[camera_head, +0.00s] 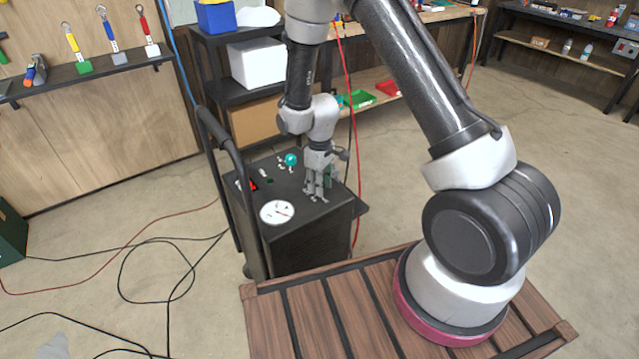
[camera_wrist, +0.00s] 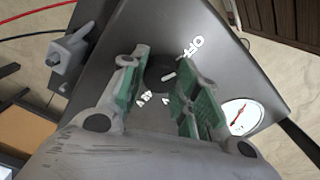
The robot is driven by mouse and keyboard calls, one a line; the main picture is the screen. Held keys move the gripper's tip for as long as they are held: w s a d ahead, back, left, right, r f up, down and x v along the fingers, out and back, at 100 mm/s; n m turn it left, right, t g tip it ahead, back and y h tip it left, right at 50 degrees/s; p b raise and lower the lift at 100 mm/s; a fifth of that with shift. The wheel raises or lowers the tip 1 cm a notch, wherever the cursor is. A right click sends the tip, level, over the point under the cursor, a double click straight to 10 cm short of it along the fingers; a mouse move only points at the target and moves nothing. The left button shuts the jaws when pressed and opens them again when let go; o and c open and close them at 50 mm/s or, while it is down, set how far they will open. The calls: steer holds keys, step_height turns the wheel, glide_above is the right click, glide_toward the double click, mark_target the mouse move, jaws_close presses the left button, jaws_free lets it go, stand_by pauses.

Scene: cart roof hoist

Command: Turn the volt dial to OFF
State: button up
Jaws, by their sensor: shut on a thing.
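The volt dial (camera_wrist: 158,68) is a dark round knob on the top panel of the black cart charger (camera_head: 300,245). It has a white pointer line, tilted toward the upper right in the wrist view. The white OFF label (camera_wrist: 190,47) is up and right of the dial, and partly hidden volt labels (camera_wrist: 146,98) are below it. My gripper (camera_wrist: 163,82) is shut on the dial, with a green-padded finger on each side. In the head view my gripper (camera_head: 318,193) points down at the panel's right part and hides the dial.
A round white gauge (camera_head: 277,212) with a red needle is at the panel's front. The cart's handle (camera_head: 228,150) rises on the left. Cables (camera_head: 150,245) lie on the floor.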

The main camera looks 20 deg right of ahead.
steer(key=shift+n, duration=0.6)
steer(key=o, duration=1)
steer(key=shift+o, duration=0.2)
step_height(320, 180, up, 12)
